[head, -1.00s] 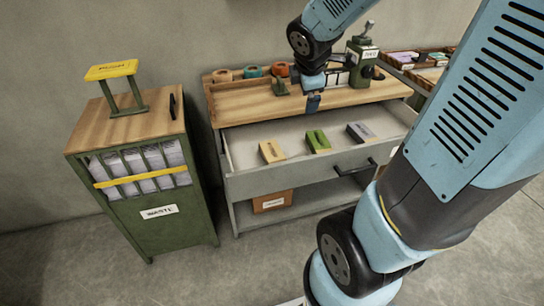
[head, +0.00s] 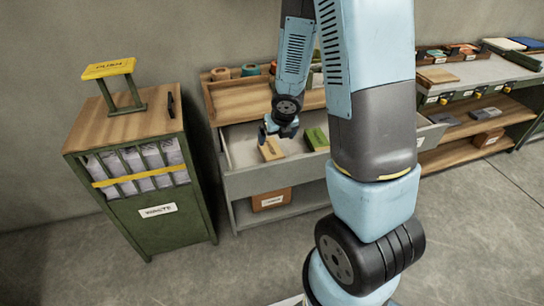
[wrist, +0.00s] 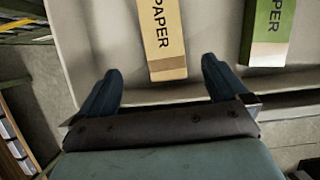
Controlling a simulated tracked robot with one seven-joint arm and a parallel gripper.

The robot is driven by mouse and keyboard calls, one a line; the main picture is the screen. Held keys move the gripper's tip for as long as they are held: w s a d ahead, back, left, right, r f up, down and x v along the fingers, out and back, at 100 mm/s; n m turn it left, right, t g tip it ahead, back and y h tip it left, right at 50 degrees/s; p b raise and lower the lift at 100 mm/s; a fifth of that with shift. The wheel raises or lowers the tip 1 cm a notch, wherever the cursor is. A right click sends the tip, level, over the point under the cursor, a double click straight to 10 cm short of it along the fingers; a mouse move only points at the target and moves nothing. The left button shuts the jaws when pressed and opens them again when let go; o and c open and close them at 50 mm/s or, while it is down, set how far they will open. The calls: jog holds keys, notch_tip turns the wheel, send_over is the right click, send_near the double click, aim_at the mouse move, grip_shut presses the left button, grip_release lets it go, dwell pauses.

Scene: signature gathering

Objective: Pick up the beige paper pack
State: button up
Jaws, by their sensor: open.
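The beige paper pack (head: 271,149) lies in the open drawer (head: 238,147) of the workbench, at the left among the packs. In the wrist view the beige pack (wrist: 161,38) is labelled PAPER and lies ahead of my gripper (wrist: 161,82), between the lines of its two fingers. My gripper is open and empty, apart from the pack. In the head view my gripper (head: 266,130) is at the drawer, just left of and above the pack. A green paper pack (head: 316,139) lies to the right; it also shows in the wrist view (wrist: 267,25).
The drawer's front wall (head: 275,178) stands between the packs and the open floor. Tape rolls (head: 250,70) stand on the workbench. A shelf bench (head: 480,75) is at the right.

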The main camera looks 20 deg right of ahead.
send_over(272, 151)
jog(key=s, duration=0.3)
jog(key=shift+s+a+f, duration=0.1)
jog(key=shift+f, duration=1.4)
jog(key=shift+s+a+f, duration=0.1)
jog(key=shift+f, duration=1.35)
jog(key=shift+w+d+x, duration=0.15)
jog(key=shift+x, duration=1.6)
jog(key=shift+w+d+x, duration=0.1)
jog(key=shift+w+x, duration=0.05)
jog(key=shift+x, duration=1.55)
jog(key=shift+r, duration=0.1)
jog(key=shift+c, duration=0.2)
jog(key=c, duration=1.2)
jog(key=shift+o, duration=0.2)
jog(key=shift+r, duration=0.1)
